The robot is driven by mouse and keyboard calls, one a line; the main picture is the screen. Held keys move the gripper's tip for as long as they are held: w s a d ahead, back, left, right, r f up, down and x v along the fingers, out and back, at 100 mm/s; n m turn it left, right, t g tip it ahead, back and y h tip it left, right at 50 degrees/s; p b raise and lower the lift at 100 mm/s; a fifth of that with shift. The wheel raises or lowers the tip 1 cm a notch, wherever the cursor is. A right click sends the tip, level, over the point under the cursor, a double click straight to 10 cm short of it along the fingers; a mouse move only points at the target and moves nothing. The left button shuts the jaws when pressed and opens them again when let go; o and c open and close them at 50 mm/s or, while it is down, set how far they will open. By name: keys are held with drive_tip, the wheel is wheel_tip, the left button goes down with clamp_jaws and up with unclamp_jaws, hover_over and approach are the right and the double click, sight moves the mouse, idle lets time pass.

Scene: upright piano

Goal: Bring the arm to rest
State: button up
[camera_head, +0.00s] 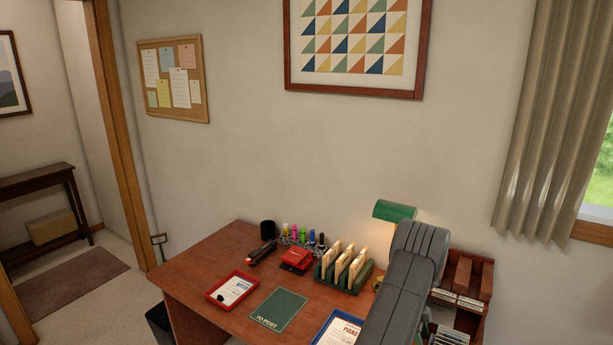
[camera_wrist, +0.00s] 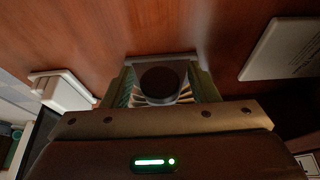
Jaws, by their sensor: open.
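My grey arm (camera_head: 405,285) reaches up in front of the right end of the desk in the head view. My gripper is not visible there. In the wrist view my gripper (camera_wrist: 163,78) is open, with one greenish finger on each side. A dark round shape (camera_wrist: 162,82) shows between the fingers; I cannot tell what it is. A reddish-brown wooden surface (camera_wrist: 160,25) lies beyond the fingers.
The desk (camera_head: 205,258) carries a red tray (camera_head: 212,297), a green mat (camera_head: 279,310), a blue tray (camera_head: 318,340), a card rack (camera_head: 329,281) and a red stapler-like item (camera_head: 297,258). A green lamp (camera_head: 394,211) and wooden organiser (camera_head: 480,290) stand near my arm.

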drive_tip(key=b+v, duration=0.3)
drive_tip(key=v, duration=1.1)
drive_tip(key=p+x, duration=0.3)
drive_tip(key=x, duration=1)
drive_tip(key=shift+s+d+f, duration=0.1)
drive_tip(key=shift+f, duration=0.1)
drive_tip(key=shift+d+f, duration=0.1)
drive_tip(key=shift+f, duration=0.15)
drive_tip(key=shift+m+t+h, duration=0.5)
drive_tip(key=shift+t+h, duration=0.6)
drive_tip(key=shift+t, duration=0.8)
drive_tip(key=shift+t+h, duration=0.4)
drive_tip(key=shift+f+t+h+b, duration=0.1)
drive_tip(key=shift+t+h+b, duration=0.2)
drive_tip(key=shift+t+b, duration=0.2)
drive_tip(key=t+b, duration=0.1)
drive_tip(key=b, duration=0.2)
drive_tip(key=m+t+h+b, duration=0.1)
drive_tip(key=b, duration=0.2)
drive_tip(key=shift+f+h+b, duration=0.2)
drive_tip(key=shift+h+b, duration=0.1)
drive_tip(key=shift+b, duration=0.05)
drive_tip(key=t+h+b, duration=0.1)
drive_tip(key=b, duration=0.6)
drive_tip(key=shift+m+t, duration=0.3)
drive_tip(key=shift+t, duration=0.1)
